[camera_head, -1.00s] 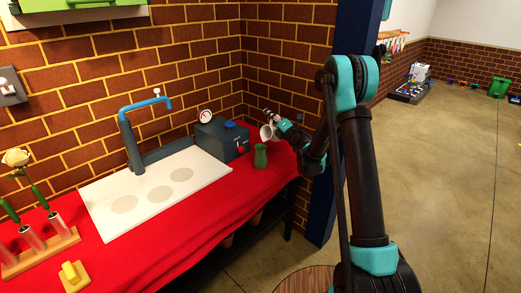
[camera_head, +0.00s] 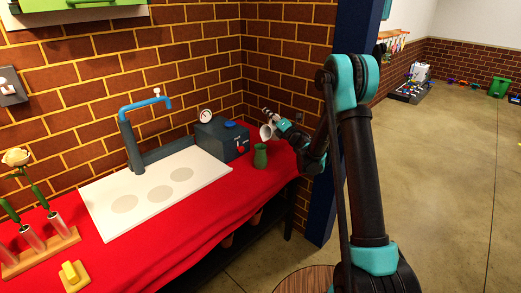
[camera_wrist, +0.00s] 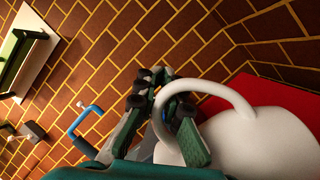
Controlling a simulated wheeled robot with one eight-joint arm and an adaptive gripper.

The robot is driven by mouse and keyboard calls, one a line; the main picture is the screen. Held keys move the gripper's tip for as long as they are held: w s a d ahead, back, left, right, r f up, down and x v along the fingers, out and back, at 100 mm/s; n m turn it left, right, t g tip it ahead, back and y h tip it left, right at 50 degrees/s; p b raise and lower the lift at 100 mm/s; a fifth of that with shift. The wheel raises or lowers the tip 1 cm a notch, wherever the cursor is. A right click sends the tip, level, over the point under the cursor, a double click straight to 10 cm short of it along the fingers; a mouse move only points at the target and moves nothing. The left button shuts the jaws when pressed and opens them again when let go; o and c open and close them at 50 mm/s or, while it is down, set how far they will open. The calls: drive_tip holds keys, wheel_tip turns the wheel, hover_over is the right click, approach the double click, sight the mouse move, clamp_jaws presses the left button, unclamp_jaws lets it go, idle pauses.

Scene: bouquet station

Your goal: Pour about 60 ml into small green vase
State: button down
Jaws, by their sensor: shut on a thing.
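The small green vase (camera_head: 261,156) stands upright on the red cloth at the right end of the counter in the head view. My gripper (camera_head: 275,128) is above and slightly right of the vase. It is shut on the handle of a white jug (camera_head: 266,132), which is tilted with its mouth toward the lower left, close above the vase. In the wrist view my gripper (camera_wrist: 165,100) closes around the curved handle, and the jug's white body (camera_wrist: 255,140) fills the lower right. The jug's contents and any stream are not visible.
A dark box with a gauge and red knob (camera_head: 222,139) stands just left of the vase. A blue tap (camera_head: 145,105) rises over a white board (camera_head: 155,195). A flower rack (camera_head: 40,255) and yellow block (camera_head: 73,274) are at the left. A brick wall is close behind.

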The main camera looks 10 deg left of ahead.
drive_tip(key=shift+s+a+r+n, duration=0.2)
drive_tip(key=shift+s+a+n, duration=0.1)
drive_tip(key=shift+s+n, duration=0.1)
idle(0.7)
drive_tip(key=w+d+f+m, duration=0.1)
drive_tip(key=w+m+h, duration=0.1)
drive_tip(key=m, duration=0.1)
drive_tip(key=shift+w+d+f+m, duration=0.15)
drive_tip(key=shift+d+f+m, duration=0.15)
drive_tip(key=shift+d+f, duration=0.1)
drive_tip(key=shift+w+d+f+m+t+h, duration=0.1)
drive_tip(key=shift+w+d+f+m+h, duration=0.2)
drive_tip(key=shift+m, duration=0.35)
drive_tip(key=shift+w+d+f+m+t+h, duration=0.1)
drive_tip(key=shift+w+d+f+m, duration=0.2)
drive_tip(key=shift+f+m, duration=0.35)
drive_tip(key=shift+w+d+f+m+t+h, duration=0.1)
drive_tip(key=shift+w+d+f+m+h, duration=0.2)
drive_tip(key=shift+m, duration=0.4)
drive_tip(key=shift+a, duration=0.1)
